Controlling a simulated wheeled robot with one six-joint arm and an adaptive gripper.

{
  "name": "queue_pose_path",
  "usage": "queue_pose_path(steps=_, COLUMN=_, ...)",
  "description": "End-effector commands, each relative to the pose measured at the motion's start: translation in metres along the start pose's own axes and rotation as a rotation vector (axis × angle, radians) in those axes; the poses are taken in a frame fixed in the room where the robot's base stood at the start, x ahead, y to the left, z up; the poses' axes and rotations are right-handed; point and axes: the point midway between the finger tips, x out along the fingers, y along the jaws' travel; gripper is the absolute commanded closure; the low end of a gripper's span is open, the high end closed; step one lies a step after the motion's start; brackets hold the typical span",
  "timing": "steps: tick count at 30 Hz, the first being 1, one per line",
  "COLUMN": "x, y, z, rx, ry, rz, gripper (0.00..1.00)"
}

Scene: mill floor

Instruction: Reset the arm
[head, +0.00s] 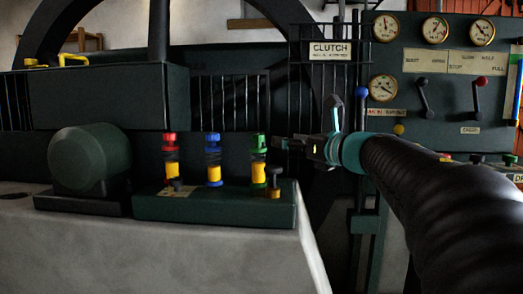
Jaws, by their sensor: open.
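My gripper (283,144) is at the end of my arm, near the middle of the head view. Its fingers point left, beside the green-capped oiler (258,157). The fingers are small and dark here, but they are open and I see nothing held between them. I cannot tell whether a fingertip touches the green cap. My arm comes in from the lower right and hides part of the control panel.
A blue-capped oiler (213,172) and a red-capped oiler (170,158) stand on the same dark green block (215,208). A blue-knobbed clutch lever (361,105) rises behind my wrist. A gauge panel (440,62) with two levers stands right. A rounded green housing (90,160) sits left.

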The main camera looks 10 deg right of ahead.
Motion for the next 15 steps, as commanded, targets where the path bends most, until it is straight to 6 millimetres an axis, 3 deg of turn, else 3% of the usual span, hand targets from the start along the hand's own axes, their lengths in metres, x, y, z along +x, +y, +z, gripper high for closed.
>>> queue_pose_path(steps=4, x=0.0, y=-0.012, z=0.001, rx=0.115, ry=-0.006, rz=-0.055, gripper=0.37)
queue_pose_path(steps=8, x=-0.006, y=-0.054, z=0.002, rx=0.404, ry=-0.094, rz=-0.231, gripper=0.37)
queue_pose_path(steps=12, x=-0.029, y=-0.105, z=-0.023, rx=0.82, ry=-0.247, rz=-0.46, gripper=0.37)
queue_pose_path(steps=15, x=-0.057, y=-0.127, z=-0.046, rx=1.124, ry=-0.383, rz=-0.618, gripper=0.37)
